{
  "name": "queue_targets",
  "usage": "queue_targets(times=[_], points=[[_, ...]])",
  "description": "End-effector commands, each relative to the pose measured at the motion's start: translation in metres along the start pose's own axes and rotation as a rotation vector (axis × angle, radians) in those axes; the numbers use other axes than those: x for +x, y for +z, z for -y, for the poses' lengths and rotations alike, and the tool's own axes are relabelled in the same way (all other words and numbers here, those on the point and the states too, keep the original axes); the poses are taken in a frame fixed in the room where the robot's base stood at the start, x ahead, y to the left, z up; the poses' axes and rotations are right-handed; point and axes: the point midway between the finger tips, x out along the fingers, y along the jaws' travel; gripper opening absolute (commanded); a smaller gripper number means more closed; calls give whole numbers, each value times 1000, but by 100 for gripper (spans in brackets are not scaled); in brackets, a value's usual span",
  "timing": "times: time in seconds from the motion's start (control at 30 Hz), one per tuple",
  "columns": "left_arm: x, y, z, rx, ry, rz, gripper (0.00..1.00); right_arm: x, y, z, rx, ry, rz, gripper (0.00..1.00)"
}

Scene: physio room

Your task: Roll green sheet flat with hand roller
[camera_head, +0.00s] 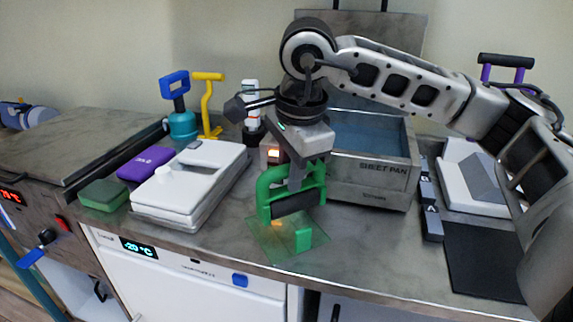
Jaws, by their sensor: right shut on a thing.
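The green sheet (262,243) is a thin, see-through square on the counter near its front edge. A lit orange spot shows through it. The hand roller (292,200) has a green frame and handle and a dark cylinder. It stands over the right part of the sheet; I cannot tell whether the cylinder touches it. My right gripper (297,175) comes down from above and is shut on the roller's green handle. The fingertips are partly hidden by the frame. My left gripper is not in view.
A black mat (480,262) lies at right. Bare counter (375,250) lies right of the sheet.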

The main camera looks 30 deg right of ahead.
Motion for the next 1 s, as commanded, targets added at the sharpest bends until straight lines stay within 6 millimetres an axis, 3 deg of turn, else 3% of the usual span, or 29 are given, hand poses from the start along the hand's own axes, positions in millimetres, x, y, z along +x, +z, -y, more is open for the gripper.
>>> queue_targets(times=[0.5,1.0], points=[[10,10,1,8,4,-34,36,49,0,-10,1,-2,0,0],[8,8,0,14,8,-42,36,55,0,-11,0,-1,0,0]])
